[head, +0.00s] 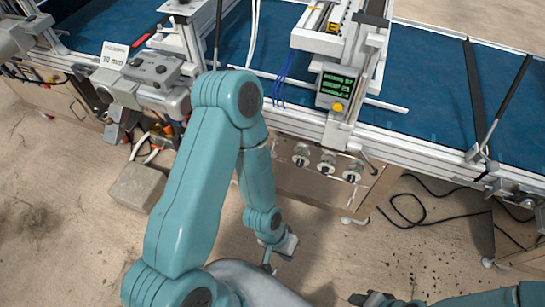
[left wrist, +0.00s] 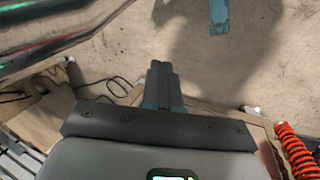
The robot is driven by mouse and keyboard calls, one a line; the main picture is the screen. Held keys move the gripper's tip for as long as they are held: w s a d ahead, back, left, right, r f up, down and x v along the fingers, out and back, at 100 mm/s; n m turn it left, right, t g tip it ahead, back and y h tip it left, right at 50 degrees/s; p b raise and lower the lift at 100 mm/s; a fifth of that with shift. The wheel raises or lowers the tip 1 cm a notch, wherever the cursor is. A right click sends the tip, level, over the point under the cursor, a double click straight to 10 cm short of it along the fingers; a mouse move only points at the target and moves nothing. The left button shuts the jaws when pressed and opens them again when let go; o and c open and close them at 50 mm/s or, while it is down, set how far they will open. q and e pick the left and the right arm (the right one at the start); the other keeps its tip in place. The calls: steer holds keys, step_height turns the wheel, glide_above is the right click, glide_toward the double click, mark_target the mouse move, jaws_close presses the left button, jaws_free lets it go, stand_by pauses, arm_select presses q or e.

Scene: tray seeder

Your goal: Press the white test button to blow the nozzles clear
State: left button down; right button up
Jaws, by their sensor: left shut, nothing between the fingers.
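The seeder gantry (head: 318,42) stands over the blue belt. Its control box (head: 335,88) has a green-lit display and a yellow button (head: 337,107). I cannot make out a white test button, and the nozzles are not clearly visible. My left gripper (head: 268,265) hangs low in front of the machine, well away from the control box. Its fingers (left wrist: 161,68) are shut and empty in the left wrist view, with floor beyond them. My right gripper (head: 372,299) is at the bottom edge of the head view, dark and partly cut off, so its jaws cannot be read.
Several round fittings (head: 326,163) sit on the front panel below the rail. Black cables (head: 410,212) lie on the floor at right. A grey block (head: 137,187) stands at left. The blue belt (head: 425,85) is bare right of the gantry.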

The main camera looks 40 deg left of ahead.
mark_target(273, 155)
arm_select(q)
steer(key=w+a+f+m+t+h+b, duration=0.1)
steer(key=w+a+f+m+t+b, duration=0.25)
steer(key=w, duration=0.55)
steer(key=w+a+f+m+t+h+b, duration=0.1)
steer(key=w+a+m+t+b, duration=0.2)
steer(key=w+b, duration=0.5)
steer(key=w+a+f+n+t+y+b, duration=0.1)
steer(key=a+f+b, duration=0.4)
steer(key=a+b, duration=0.2)
steer(key=w+a+f+t+y+b, duration=0.2)
steer(key=a+f+b, duration=0.4)
steer(key=a, duration=0.6)
steer(key=shift+a+n+b, duration=0.15)
steer(key=shift+n+b, duration=0.2)
steer(key=shift+b, duration=0.3)
steer(key=shift+f+t, duration=0.1)
steer(key=shift+t, duration=0.15)
steer(key=w+a+p, duration=0.2)
steer(key=w, duration=0.6)
steer(key=shift+w+a, duration=0.15)
steer(key=shift+w, duration=0.05)
